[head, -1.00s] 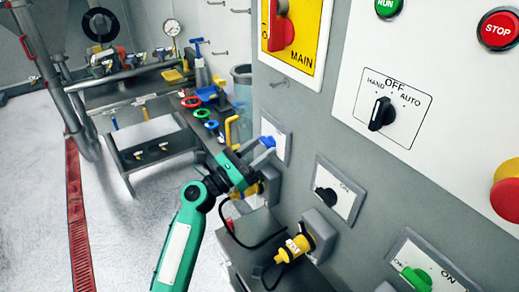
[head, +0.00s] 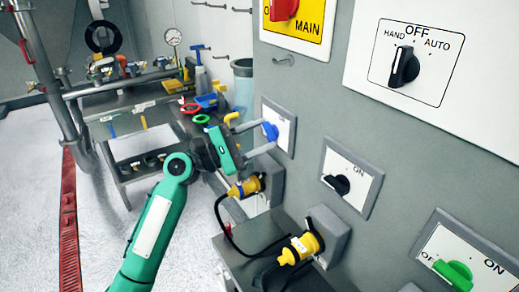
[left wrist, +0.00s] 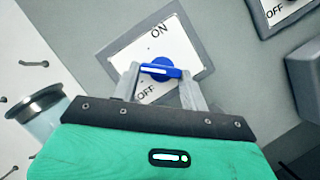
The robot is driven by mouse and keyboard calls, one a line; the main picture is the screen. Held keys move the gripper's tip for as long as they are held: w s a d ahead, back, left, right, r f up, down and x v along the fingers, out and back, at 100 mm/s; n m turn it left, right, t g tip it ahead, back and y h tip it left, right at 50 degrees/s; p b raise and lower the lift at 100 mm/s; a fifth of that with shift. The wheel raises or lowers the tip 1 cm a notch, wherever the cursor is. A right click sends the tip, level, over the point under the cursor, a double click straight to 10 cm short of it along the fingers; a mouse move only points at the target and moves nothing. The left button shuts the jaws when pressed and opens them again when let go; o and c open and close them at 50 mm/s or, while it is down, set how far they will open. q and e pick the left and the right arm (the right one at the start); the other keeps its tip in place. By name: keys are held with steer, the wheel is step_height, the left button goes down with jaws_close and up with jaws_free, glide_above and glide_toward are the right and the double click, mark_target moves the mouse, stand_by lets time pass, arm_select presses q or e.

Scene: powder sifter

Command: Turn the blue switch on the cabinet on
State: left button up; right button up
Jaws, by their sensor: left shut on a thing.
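The blue switch (head: 269,131) sits on a white plate in a grey frame on the cabinet's side. It also shows in the left wrist view (left wrist: 160,69), with ON above it and OFF below left. Its white-marked end points to the picture's left there, squarely at neither label. My left gripper (head: 264,137) reaches in from the left, its two grey fingers shut on the blue switch's handle. In the left wrist view its fingers (left wrist: 162,78) stand on either side of the handle. My right gripper is not in view.
A black switch (head: 338,184) and a green switch (head: 455,275) are on the same cabinet face. Yellow plugs (head: 302,249) with black cables stick out below. A HAND/OFF/AUTO knob (head: 404,67) is above right. A bench (head: 130,145) with tools stands behind.

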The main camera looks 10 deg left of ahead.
arm_select(q)
steer(key=m+g+b, duration=0.1)
steer(key=m+b, duration=0.1)
steer(key=m, duration=0.1)
steer(key=shift+a+m+g, duration=0.1)
steer(key=shift+m+g, duration=0.2)
steer(key=shift+g, duration=0.1)
steer(key=shift+m+g+y+b, duration=0.3)
steer(key=shift+m+b, duration=0.05)
steer(key=shift+m, duration=0.65)
steer(key=shift+r+m+g+y+b, duration=0.2)
steer(key=shift+m+g+y, duration=0.15)
steer(key=shift+m, duration=0.9)
steer(key=shift+r+m+g+y+b, duration=0.2)
steer(key=shift+m+g+y, duration=0.15)
steer(key=shift+m, duration=0.9)
steer(key=o, duration=1)
